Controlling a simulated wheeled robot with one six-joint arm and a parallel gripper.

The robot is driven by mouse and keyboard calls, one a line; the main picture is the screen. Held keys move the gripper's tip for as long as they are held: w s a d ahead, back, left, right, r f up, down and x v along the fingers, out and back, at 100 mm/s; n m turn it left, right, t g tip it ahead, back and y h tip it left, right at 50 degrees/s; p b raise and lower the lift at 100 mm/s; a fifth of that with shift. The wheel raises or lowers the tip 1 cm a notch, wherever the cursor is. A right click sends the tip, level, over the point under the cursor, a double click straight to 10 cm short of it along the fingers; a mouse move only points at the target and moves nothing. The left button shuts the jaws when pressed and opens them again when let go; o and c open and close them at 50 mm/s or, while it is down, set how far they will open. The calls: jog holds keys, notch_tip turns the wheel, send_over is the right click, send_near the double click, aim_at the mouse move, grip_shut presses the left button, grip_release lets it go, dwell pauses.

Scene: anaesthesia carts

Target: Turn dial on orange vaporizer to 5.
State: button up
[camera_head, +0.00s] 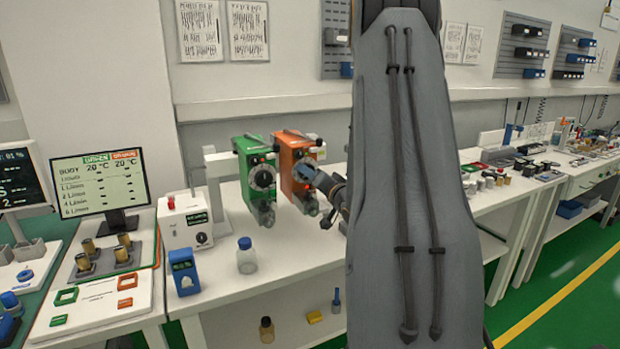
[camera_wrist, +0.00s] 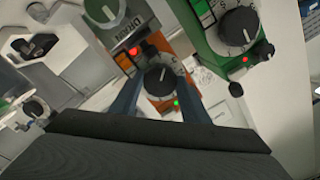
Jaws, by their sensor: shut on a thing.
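The orange vaporizer (camera_head: 289,153) stands on the white bench beside the green vaporizer (camera_head: 242,160). In the wrist view the orange vaporizer's black dial (camera_wrist: 153,84) sits between my two blue-grey fingers. My gripper (camera_wrist: 158,88) is shut on this dial. In the head view my gripper (camera_head: 307,174) is at the front of the orange vaporizer and covers its dial. The dial's pointer shows as a pale line, but its numbers are too small to read, so I cannot tell its setting.
The green vaporizer's dial (camera_wrist: 238,26) is close by on the right in the wrist view. A clear bottle with a blue cap (camera_head: 246,258) and a blue device (camera_head: 184,272) stand at the bench's front. A monitor (camera_head: 101,182) is at left. My arm hides the bench's middle.

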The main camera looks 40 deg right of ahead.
jog(key=n+b, duration=0.3)
jog(key=n, duration=0.2)
jog(key=shift+f, duration=0.1)
jog(key=n+h+b, duration=0.1)
jog(key=n+b, duration=0.2)
jog(key=n, duration=0.1)
jog(key=shift+n, duration=0.4)
jog(key=shift+b, duration=0.35)
jog(key=o, duration=0.8)
jog(key=shift+s, duration=0.1)
jog(key=b+v, duration=0.1)
jog(key=v, duration=0.6)
jog(key=shift+s, duration=0.35)
jog(key=shift+a, duration=0.1)
